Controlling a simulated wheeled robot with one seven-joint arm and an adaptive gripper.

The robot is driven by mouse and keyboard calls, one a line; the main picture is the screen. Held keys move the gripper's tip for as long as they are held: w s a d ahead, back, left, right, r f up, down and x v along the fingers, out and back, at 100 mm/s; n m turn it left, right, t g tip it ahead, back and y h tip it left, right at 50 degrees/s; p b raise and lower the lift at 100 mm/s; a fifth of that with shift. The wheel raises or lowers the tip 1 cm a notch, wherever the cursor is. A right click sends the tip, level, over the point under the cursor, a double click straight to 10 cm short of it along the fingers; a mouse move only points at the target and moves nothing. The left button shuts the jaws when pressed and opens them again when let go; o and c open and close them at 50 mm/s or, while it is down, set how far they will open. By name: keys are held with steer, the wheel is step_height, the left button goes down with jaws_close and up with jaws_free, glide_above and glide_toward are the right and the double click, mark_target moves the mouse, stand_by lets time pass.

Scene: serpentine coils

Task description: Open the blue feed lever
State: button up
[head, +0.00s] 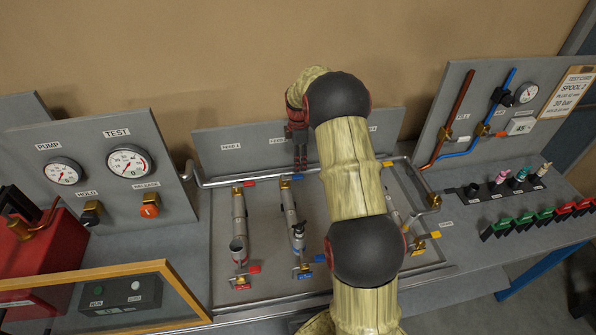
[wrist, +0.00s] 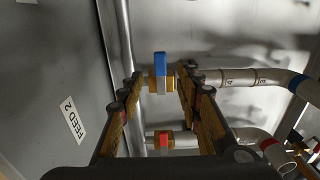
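The blue feed lever (wrist: 160,66) stands on a brass valve body (wrist: 157,84) in the wrist view, on a grey pipe by the panel labelled FEED 2. My gripper (wrist: 161,78) is open, with one finger to each side of the lever and valve in the picture. Gaps show on both sides, and I cannot tell whether the fingertips reach as deep as the lever. In the head view my gripper (head: 299,166) points down at the back of the tray, beside the lever's blue tip (head: 285,178).
A red lever (wrist: 163,140) sits on the neighbouring pipe in the wrist view. The back panel (head: 240,146) rises close behind my gripper. Red lever (head: 249,183) is to its left. My arm hides the tray's right-centre part.

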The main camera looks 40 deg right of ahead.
mark_target(298, 176)
step_height(298, 176, down, 7)
steer(key=shift+r, duration=0.2)
steer(key=shift+c, duration=0.8)
jaws_close()
